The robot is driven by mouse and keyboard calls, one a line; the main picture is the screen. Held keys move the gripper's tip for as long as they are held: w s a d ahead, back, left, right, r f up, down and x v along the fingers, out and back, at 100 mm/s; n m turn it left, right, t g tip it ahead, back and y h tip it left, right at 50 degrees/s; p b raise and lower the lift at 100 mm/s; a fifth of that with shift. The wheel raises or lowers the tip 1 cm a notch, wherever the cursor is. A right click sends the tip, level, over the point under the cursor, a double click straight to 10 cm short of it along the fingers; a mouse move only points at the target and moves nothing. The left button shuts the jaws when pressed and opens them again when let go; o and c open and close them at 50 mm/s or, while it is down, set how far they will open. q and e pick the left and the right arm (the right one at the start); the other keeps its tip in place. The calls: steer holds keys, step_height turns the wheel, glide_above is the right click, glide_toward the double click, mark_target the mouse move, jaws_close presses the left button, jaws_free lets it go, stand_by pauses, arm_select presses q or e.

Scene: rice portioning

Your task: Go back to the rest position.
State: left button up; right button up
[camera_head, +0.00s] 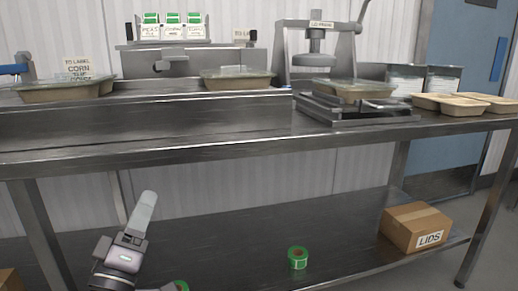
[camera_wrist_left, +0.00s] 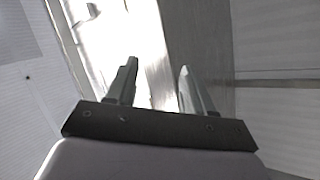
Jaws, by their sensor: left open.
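My left gripper (camera_head: 142,208) shows at the lower left of the head view, in front of the table's lower shelf and below the worktop edge. In the left wrist view my left gripper (camera_wrist_left: 157,82) has its two fingers apart with nothing between them. A bright surface and a grey metal strip lie beyond the fingers. My right gripper is in neither view.
The steel table (camera_head: 225,151) carries filled trays, including one on the scale (camera_head: 355,118) beside a lid press (camera_head: 316,62). The lower shelf holds a LIDS box (camera_head: 414,229) and a green label roll (camera_head: 298,258).

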arm_select(q)
steer(key=s+d+f+m+g+h, duration=0.1)
steer(key=s+d+f+m+g, duration=0.3)
steer(key=f, duration=0.4)
steer(key=s+d+f+m+g+h, duration=0.1)
steer(key=s+d+f+m+g, duration=0.25)
steer(key=s+f, duration=0.4)
steer(key=s+d+f+m+g+h, duration=0.1)
steer(key=s+d+f+m+g, duration=0.3)
steer(key=f, duration=0.5)
steer(key=s+a+r+g+y+p, duration=0.1)
steer(key=s+a+r+p, duration=0.2)
steer(key=r+p, duration=0.4)
steer(key=s+a+r+g+y+p, duration=0.1)
steer(key=a+r+p, duration=0.5)
steer(key=p, duration=1.5)
steer(key=shift+s+r+y, duration=0.6)
steer(key=shift+s+y, duration=0.2)
steer(key=shift+s, duration=0.1)
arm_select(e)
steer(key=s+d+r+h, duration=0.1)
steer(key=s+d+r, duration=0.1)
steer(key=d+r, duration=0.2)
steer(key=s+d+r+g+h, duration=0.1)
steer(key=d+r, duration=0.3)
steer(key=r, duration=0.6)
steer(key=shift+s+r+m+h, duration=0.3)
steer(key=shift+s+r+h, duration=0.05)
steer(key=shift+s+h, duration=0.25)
